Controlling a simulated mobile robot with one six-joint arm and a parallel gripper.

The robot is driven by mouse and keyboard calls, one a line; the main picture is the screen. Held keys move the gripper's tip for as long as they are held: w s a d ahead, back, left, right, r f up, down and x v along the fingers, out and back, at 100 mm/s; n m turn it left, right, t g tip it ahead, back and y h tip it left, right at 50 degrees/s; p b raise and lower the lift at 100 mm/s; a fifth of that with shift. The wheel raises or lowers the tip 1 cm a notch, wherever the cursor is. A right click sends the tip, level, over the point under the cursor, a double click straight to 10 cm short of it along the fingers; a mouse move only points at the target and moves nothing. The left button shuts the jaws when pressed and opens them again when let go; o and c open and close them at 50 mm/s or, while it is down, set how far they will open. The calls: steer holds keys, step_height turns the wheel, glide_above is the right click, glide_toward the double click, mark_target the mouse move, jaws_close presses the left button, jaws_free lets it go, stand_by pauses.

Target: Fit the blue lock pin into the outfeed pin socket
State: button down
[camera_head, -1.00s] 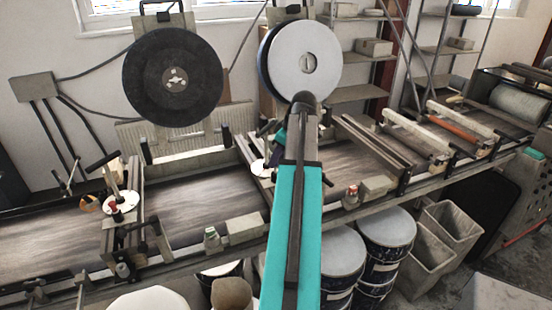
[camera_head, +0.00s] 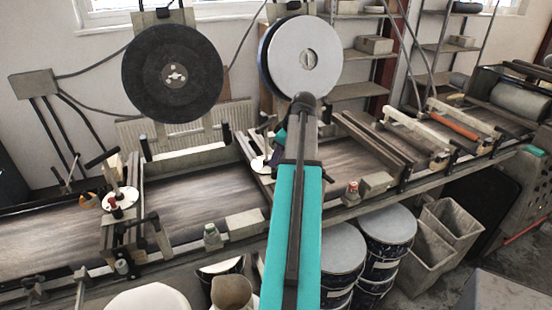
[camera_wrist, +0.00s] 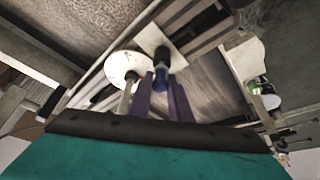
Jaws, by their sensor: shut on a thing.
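The blue lock pin (camera_wrist: 161,79) shows in the wrist view, with a black end beyond its blue part. My gripper (camera_wrist: 160,86) has two purple fingers on either side of the pin and is shut on it. The pin's end lies over or against a pale rectangular plate (camera_wrist: 152,38) on the conveyor frame; I cannot tell whether it touches. The outfeed pin socket cannot be made out. In the head view my gripper (camera_head: 277,158) is mostly hidden behind my arm, beside a white disc on the conveyor, and the pin is not clear.
The white disc (camera_wrist: 124,66) with a post stands close left of the fingers in the wrist view. Conveyor rails cross around it. In the head view, a second white disc with a red centre (camera_head: 120,199) is at left. Large reels (camera_head: 173,74) hang behind the belt.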

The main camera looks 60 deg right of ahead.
steer(key=shift+f, duration=0.6)
steer(key=c, duration=1.5)
jaws_free()
steer(key=shift+c, duration=0.2)
steer(key=shift+s+r+b, duration=0.1)
steer(key=shift+r+b, duration=0.1)
steer(key=shift+b, duration=0.15)
steer(key=b+v, duration=0.4)
steer(key=v, duration=0.9)
steer(key=shift+r, duration=0.15)
